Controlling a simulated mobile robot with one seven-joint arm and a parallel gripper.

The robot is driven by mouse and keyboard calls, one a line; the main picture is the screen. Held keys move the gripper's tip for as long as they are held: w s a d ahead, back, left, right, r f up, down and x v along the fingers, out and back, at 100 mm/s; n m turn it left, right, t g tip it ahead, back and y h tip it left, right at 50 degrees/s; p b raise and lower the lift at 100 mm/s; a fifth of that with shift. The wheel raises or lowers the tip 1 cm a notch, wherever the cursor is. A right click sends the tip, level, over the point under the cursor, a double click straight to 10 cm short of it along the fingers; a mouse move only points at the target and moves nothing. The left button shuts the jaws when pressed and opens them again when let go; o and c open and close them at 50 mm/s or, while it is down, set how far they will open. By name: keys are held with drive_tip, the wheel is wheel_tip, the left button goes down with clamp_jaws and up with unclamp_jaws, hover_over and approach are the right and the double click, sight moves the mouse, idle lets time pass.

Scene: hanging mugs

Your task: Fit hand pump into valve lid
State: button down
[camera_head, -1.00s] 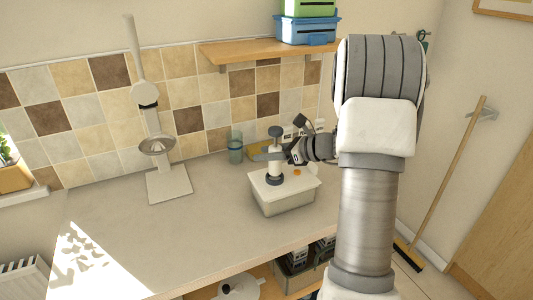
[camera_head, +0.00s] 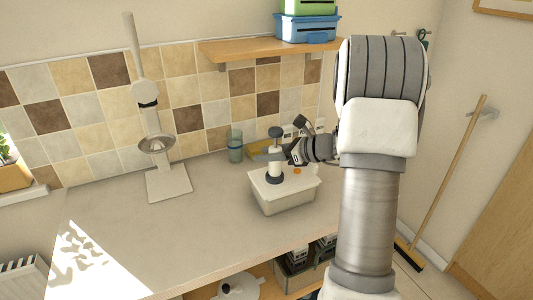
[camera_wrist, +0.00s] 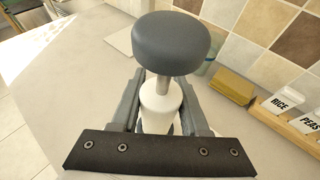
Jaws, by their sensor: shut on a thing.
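The hand pump (camera_head: 275,168) has a white body, a dark round knob and a dark base ring. It stands upright at the white lid (camera_head: 258,183) of a container (camera_head: 288,201) on the counter. Whether its base is seated in the valve or only resting on it cannot be told. My gripper (camera_head: 276,155) reaches in from the right and is shut on the pump's body. In the wrist view the pump's knob (camera_wrist: 171,42) and white body (camera_wrist: 160,104) show between my fingers; its lower end and the lid are hidden. A small orange spot (camera_head: 297,171) shows on the lid.
A glass (camera_head: 235,146) and a yellow item (camera_head: 256,150) stand behind the container. Jars labelled RICE (camera_wrist: 283,101) and PEAS sit in a wooden rack. A metal press-like stand (camera_head: 168,183) is at the left. The counter (camera_head: 150,240) in front is clear.

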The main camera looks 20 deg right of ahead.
drive_tip(key=shift+f+b, duration=0.7)
drive_tip(key=shift+f, duration=0.3)
drive_tip(key=shift+c, duration=1.6)
unclamp_jaws()
drive_tip(key=v, duration=1.7)
drive_tip(key=shift+s+p, duration=0.2)
drive_tip(key=shift+p, duration=0.15)
drive_tip(key=shift+d, duration=0.1)
